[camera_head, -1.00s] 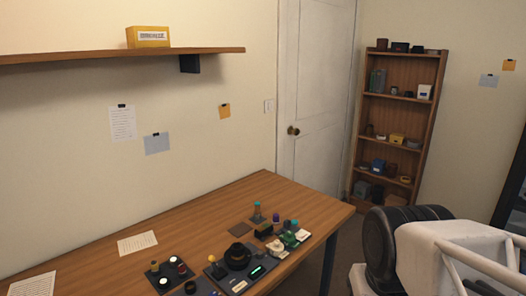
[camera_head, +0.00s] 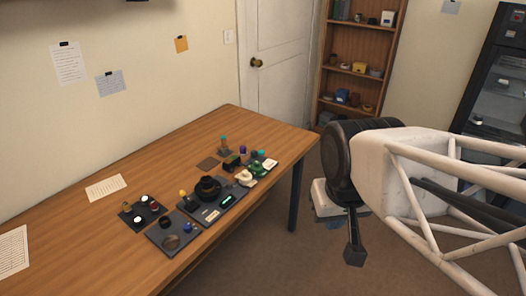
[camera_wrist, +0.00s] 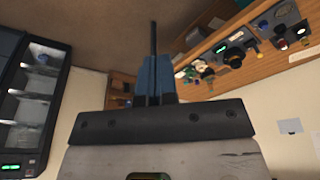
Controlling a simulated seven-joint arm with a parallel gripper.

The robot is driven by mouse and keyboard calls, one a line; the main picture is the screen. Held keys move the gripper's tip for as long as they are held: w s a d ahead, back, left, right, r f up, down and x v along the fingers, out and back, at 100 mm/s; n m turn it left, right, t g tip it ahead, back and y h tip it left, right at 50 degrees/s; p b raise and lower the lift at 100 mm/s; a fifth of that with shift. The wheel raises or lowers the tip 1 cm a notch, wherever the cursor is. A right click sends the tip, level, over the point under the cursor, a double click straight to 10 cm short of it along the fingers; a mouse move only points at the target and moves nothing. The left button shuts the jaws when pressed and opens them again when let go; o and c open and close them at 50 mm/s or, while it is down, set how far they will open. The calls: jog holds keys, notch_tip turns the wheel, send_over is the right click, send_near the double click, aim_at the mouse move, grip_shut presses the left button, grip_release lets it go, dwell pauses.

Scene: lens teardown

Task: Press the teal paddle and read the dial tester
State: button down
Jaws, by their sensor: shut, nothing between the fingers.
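Several small devices stand close together on the wooden table in the head view. A teal-topped post (camera_head: 223,141) stands at the back of the group, and a second teal-topped piece (camera_head: 261,154) is near the right end. I cannot tell which is the paddle. A dark panel with a green lit display (camera_head: 227,199) lies at the front; I cannot make out a dial face or reading. My gripper (camera_head: 354,256) hangs over the floor, right of the table and well apart from the devices. It also shows in the wrist view (camera_wrist: 153,30), shut and empty.
The wooden table (camera_head: 75,235) has bare surface on its left. Two dark boards with small parts, one at the left (camera_head: 144,222) and one in front (camera_head: 160,243), lie beside the group. A bookshelf (camera_head: 325,85) and a dark glass-fronted cabinet (camera_head: 500,95) stand behind.

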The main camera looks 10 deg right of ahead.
jog(key=w, duration=0.2)
jog(key=n+g, duration=0.3)
jog(key=g, duration=0.1)
send_over(261, 150)
notch_tip(261, 150, down, 17)
jog(key=shift+w+a+f, duration=0.15)
jog(key=shift+w+f, duration=0.15)
jog(key=shift+w, duration=0.1)
jog(key=shift+f, duration=0.15)
dwell(0.5)
jog(key=shift+s+f, duration=0.2)
jog(key=shift+f, duration=1.5)
jog(key=shift+s+f, duration=0.2)
jog(key=shift+f, duration=1.45)
